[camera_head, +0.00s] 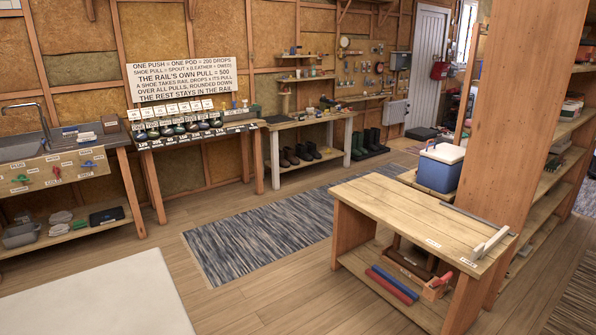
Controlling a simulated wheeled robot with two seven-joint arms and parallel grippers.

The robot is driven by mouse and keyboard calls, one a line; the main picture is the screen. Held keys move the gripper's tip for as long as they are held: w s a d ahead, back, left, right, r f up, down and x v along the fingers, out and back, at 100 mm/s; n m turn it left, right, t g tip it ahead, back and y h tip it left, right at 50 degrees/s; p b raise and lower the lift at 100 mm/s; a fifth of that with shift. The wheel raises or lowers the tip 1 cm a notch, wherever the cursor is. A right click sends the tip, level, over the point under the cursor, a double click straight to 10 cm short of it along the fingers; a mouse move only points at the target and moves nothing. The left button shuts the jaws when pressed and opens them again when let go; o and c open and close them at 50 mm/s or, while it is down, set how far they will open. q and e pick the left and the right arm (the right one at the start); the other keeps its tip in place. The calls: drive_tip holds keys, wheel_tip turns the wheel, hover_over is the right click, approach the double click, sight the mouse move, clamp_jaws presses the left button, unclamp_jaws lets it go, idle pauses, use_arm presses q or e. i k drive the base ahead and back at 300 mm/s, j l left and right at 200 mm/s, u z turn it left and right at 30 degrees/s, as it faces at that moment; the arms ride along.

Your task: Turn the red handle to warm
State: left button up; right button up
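A red handle (57,172) sits on the wooden front panel (38,184) of the sink bench at the far left. A green handle (21,178) is to its left and a blue handle (88,164) to its right. Small pale labels are set around the handles. They are too small to read with certainty, so I cannot tell which setting the red handle points at. The sink (20,150) with its tap is above the panel. Neither of my grippers is in view.
A striped rug (260,236) and a pale mat (95,303) lie on the floor. A wooden table (400,208) and a post (515,110) stand at right. The floor before the sink is open.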

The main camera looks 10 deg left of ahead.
sight(56, 172)
drive_tip(key=i+l, duration=0.35)
drive_tip(key=i, duration=0.15)
drive_tip(key=i+l, duration=0.35)
drive_tip(key=i, duration=0.15)
drive_tip(key=i+u, duration=0.7)
drive_tip(key=i+l+u, duration=0.2)
drive_tip(key=i+u, duration=0.15)
drive_tip(key=i+j+u, duration=0.25)
drive_tip(key=i, duration=0.95)
drive_tip(key=i+l+u, duration=0.3)
drive_tip(key=i, duration=0.85)
drive_tip(key=i+j+u, duration=0.15)
drive_tip(key=i+u, duration=0.15)
drive_tip(key=i, duration=0.35)
drive_tip(key=i+u, duration=0.35)
drive_tip(key=i, duration=0.35)
